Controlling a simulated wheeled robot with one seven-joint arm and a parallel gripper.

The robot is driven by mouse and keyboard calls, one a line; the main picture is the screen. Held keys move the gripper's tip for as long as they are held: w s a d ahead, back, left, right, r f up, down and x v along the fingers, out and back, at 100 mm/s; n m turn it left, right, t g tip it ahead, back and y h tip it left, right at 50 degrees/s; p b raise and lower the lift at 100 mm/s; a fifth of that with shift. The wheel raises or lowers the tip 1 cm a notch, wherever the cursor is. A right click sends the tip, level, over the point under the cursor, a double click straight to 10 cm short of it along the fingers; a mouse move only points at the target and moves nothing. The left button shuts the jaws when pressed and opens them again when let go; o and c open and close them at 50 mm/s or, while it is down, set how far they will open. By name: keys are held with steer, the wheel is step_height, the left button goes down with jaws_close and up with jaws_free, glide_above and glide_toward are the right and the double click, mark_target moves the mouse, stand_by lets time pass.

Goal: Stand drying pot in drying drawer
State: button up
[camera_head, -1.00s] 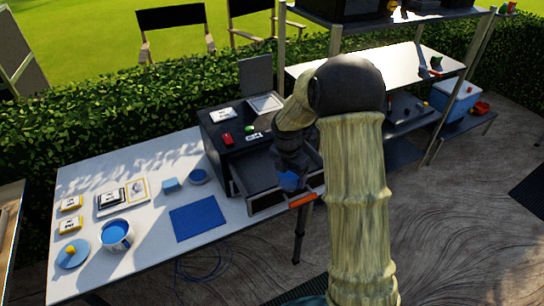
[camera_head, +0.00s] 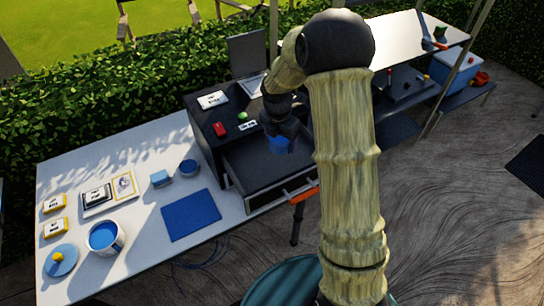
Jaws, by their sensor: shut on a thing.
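My gripper (camera_head: 279,137) points down over the open drying drawer (camera_head: 241,178). It is shut on a small blue thing, which seems to be the drying pot (camera_head: 278,146). The fingertips are small and dark here, and part of the pot is hidden by them. The pot is over the drawer's inside, toward the back. I cannot tell whether it touches the drawer floor. The drawer is dark, pulled out from the black cabinet (camera_head: 200,126), with a bar handle along its front. My arm hides the drawer's right end.
On the cabinet top lie a red thing (camera_head: 219,130), a green thing (camera_head: 242,115) and white cards. A shelf stands behind right.

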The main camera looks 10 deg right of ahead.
steer(key=p, duration=0.1)
glide_above(280, 166)
steer(key=shift+s+a+f, duration=0.1)
steer(key=shift+f, duration=1.5)
steer(key=shift+s+f, duration=0.1)
steer(key=shift+f, duration=1.45)
steer(key=shift+f, duration=0.1)
step_height(280, 166, down, 3)
steer(key=shift+r+p, duration=0.1)
steer(key=shift+p, duration=0.35)
steer(key=shift+f, duration=0.35)
steer(key=shift+w+f, duration=0.1)
steer(key=shift+f, duration=0.1)
steer(key=o, duration=1.3)
steer(key=shift+a+r, duration=0.1)
